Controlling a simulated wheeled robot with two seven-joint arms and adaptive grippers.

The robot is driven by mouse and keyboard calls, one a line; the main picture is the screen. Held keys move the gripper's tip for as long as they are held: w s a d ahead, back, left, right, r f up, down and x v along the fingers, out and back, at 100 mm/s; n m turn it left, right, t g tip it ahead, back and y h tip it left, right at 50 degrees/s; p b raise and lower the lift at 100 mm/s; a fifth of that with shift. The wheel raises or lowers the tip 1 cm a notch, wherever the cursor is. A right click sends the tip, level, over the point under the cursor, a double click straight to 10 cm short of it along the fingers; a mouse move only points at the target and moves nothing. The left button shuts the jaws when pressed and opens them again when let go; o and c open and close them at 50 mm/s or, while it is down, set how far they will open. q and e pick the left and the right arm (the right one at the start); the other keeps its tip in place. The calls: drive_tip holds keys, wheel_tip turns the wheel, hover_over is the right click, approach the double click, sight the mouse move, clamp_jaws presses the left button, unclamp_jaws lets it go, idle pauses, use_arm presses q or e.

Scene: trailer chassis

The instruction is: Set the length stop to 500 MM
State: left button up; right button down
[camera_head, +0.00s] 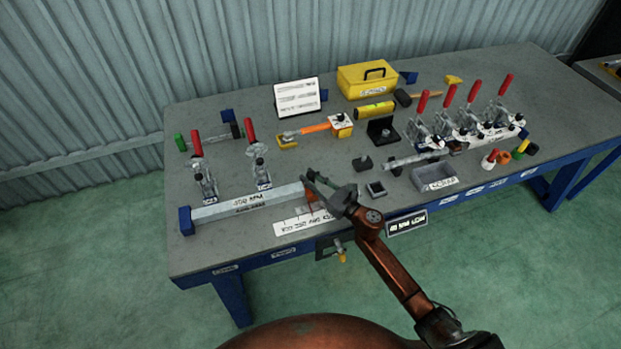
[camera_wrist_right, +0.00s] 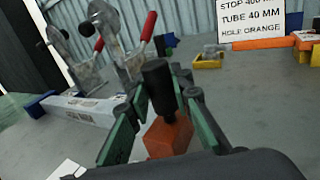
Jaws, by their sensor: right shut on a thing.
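The length stop is an orange block (camera_wrist_right: 168,138) with a black knob (camera_wrist_right: 158,85), between the green-padded fingers of my right gripper (camera_wrist_right: 160,108) in the wrist view. The gripper is shut on the stop. In the head view my right gripper (camera_head: 328,188) is at the front of the bench, and the orange stop (camera_head: 309,196) shows partly behind its fingers. A white scale plate (camera_head: 292,224) lies just in front, its figures too small to read for certain. A grey bar (camera_head: 240,206) runs left from the stop to a blue end block (camera_head: 186,221). My left gripper is not in view.
Two red-handled clamps (camera_head: 197,146) stand behind the bar. A sign (camera_head: 297,97) stands at the back; the wrist view shows "STOP 40..." partly cut off. Small black blocks (camera_head: 376,189) and a grey bin (camera_head: 435,177) lie right of the gripper.

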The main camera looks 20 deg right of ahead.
drive_tip(key=shift+d, duration=0.1)
